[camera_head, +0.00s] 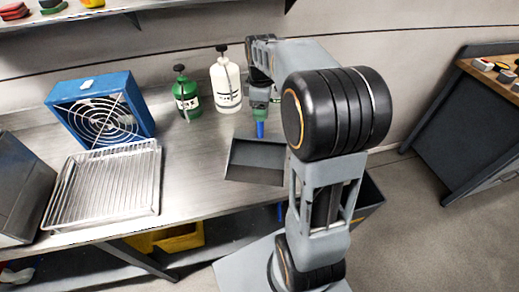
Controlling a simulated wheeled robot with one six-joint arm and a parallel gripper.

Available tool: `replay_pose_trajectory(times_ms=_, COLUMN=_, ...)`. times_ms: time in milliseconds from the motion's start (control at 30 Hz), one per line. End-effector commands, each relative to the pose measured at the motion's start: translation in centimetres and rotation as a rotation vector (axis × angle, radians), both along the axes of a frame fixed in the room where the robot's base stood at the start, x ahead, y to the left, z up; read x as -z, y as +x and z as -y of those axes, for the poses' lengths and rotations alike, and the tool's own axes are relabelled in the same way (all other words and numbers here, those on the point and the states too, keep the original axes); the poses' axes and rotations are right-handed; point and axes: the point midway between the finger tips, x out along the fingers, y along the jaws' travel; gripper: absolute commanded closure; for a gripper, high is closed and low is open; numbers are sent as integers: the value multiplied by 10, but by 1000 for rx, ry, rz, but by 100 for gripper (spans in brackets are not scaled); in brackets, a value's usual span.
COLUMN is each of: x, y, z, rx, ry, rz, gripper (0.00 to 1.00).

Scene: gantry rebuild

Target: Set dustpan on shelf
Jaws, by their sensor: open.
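The dustpan (254,171) looks like a dark grey shallow pan, lying on the steel bench near its front edge. A blue upright piece (260,130) stands at its back edge; I cannot tell whether it is the pan's handle. My gripper (260,113) points down at the back of the pan, around the top of the blue piece. Its fingers are small and partly hidden, and contact is unclear. My arm covers the pan's right side. A wall shelf (72,22) runs along the top left, and a dark lower shelf (215,247) lies under the bench.
A blue fan (103,112), a wire rack (105,185), a green bottle (187,96) and a white bottle (226,84) stand on the bench. The wall shelf holds small coloured items. A yellow bin (178,238) sits below. Bare bench lies left of the pan.

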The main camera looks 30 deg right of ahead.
Motion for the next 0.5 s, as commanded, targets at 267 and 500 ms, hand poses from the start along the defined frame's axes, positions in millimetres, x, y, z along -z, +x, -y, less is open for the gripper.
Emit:
replay_pose_trajectory(times_ms=267, x=37, y=3, z=-1, rx=0, ry=1, rz=-3, gripper=40)
replay_pose_trajectory(times_ms=500, x=47, y=3, z=-1, rx=0, ry=0, rz=0, gripper=40)
